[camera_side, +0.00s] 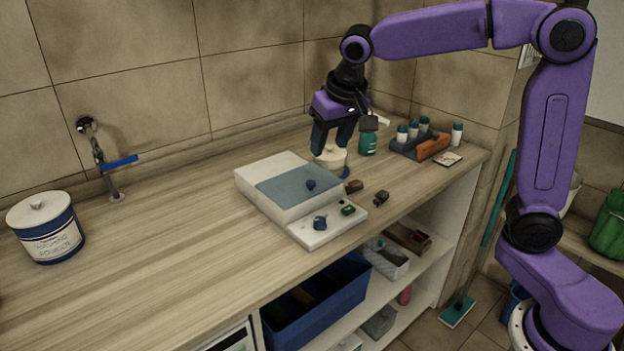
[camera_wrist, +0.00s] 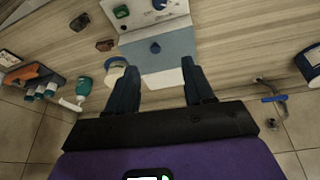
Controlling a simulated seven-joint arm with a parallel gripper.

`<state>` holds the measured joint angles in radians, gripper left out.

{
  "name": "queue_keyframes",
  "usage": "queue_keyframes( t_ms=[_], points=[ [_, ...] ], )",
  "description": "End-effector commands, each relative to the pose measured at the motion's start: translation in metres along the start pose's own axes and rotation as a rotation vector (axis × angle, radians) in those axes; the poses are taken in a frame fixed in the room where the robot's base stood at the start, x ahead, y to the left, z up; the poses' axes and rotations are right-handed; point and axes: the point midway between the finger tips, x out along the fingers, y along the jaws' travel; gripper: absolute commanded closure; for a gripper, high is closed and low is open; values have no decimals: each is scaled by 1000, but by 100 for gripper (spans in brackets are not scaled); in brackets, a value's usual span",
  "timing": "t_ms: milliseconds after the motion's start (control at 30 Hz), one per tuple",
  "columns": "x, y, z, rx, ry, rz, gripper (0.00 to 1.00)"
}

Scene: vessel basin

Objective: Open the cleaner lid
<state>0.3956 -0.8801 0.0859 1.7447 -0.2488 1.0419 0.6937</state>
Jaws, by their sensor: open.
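The cleaner is a low white box (camera_side: 268,172) on the wooden counter. Its grey-blue lid (camera_side: 300,188) lies flat on top, looks shut, and carries a small dark blue knob (camera_side: 310,184). The lid (camera_wrist: 178,42) and its knob (camera_wrist: 155,47) also show in the wrist view, ahead of my fingers. A lower front panel (camera_side: 318,236) has a blue dial (camera_side: 320,223) and a green switch (camera_side: 348,210). My gripper (camera_side: 331,146) points down, open and empty, above the counter behind and right of the lid. It also shows in the wrist view (camera_wrist: 160,66), its fingers apart and not touching the knob.
A cream-topped jar (camera_side: 330,160) stands close by my fingers. A green pump bottle (camera_side: 368,142) and a bottle rack (camera_side: 412,149) stand right of it. Small dark objects (camera_side: 381,198) lie near the cleaner. A washing powder tin (camera_side: 47,232) is far left; the counter between is clear.

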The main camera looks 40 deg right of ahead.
Motion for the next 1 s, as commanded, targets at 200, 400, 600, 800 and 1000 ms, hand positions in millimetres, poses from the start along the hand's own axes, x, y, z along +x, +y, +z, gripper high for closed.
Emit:
queue_keyframes(
  t_ms=[200,400,600,800,1000],
  points=[
    [1,11,-33,134,36,30,48],
    [14,13,-36,147,37,35,48],
    [48,14,-37,145,34,35,48],
    [85,15,-37,144,34,35,48],
    [123,16,-38,143,34,34,48]
  ],
)
